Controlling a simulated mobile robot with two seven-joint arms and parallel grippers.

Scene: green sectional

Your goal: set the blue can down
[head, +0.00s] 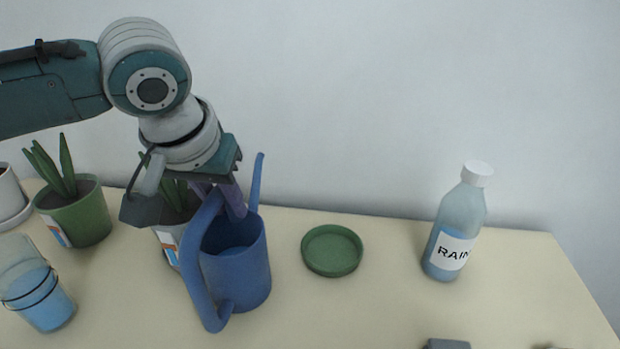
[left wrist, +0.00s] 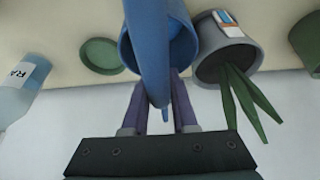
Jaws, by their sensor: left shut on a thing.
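The blue can (head: 238,270) is a watering can with a big loop handle toward the lower left and a thin spout at its back right. My left gripper (head: 224,204) comes down from above at its rim, its purple fingers shut on the can. In the left wrist view the fingers (left wrist: 159,106) reach the can (left wrist: 150,35) on either side of its long blue handle. The can looks upright over the table (head: 380,310); I cannot tell whether its base touches. My right gripper is not in view.
A green saucer (head: 332,251) lies just right of the can, and a RAIN bottle (head: 455,232) stands farther right. A grey potted plant (head: 170,243) is close behind the can. Table between saucer and bottle is clear.

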